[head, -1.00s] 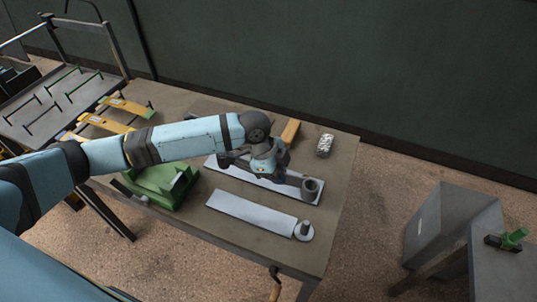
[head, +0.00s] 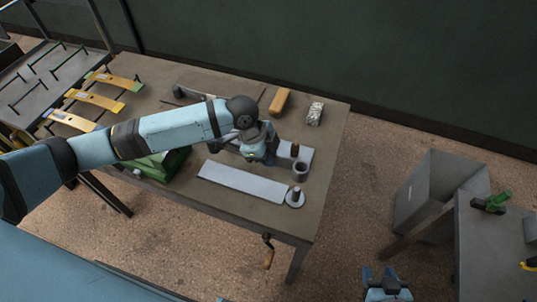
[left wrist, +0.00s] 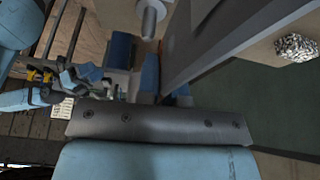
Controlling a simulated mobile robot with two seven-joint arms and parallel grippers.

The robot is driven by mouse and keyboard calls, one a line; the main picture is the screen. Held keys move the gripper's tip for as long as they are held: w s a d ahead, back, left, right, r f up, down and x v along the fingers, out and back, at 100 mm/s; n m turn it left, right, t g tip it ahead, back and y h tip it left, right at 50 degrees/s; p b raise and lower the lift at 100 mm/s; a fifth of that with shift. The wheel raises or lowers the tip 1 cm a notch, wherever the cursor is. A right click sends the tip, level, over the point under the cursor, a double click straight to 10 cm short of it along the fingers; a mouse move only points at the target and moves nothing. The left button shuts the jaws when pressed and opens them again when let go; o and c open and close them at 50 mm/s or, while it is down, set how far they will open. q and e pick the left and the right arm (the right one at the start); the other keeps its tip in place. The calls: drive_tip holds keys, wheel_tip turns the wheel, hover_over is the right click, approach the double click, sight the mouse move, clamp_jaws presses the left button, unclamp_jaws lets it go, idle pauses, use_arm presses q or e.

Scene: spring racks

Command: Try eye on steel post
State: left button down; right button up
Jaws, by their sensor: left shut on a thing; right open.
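My left gripper (head: 262,156) is shut on a dark grey bar (left wrist: 212,48), which carries a round grey eye (head: 300,173). The eye hangs over the table, between a brown post (head: 295,149) and the steel post (head: 296,193). The steel post stands on a round base at the end of a pale plate (head: 242,181). The eye appears apart from both posts; its exact height is unclear. A grey post with a round base also shows in the left wrist view (left wrist: 149,18). My right gripper (head: 386,279) is open and empty at the bottom, beyond the table.
A green vice (head: 165,165) with a crank handle (head: 267,252) is on the near side. A yellow block (head: 280,101) and a silvery bundle (head: 315,113) lie at the back. Yellow strips (head: 95,100) lie left. A grey bin (head: 440,188) stands right.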

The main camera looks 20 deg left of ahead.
sight(273, 188)
use_arm(q)
drive_tip(key=shift+f+b, duration=0.65)
drive_tip(key=shift+f, duration=0.5)
wheel_tip(273, 188, down, 3)
drive_tip(key=shift+f+b, duration=0.15)
drive_tip(key=shift+b, duration=0.5)
drive_tip(key=shift+p, duration=1)
idle(0.7)
drive_tip(key=shift+f+b, duration=1.85)
drive_tip(key=shift+f, duration=1.8)
drive_tip(key=c, duration=1.2)
unclamp_jaws()
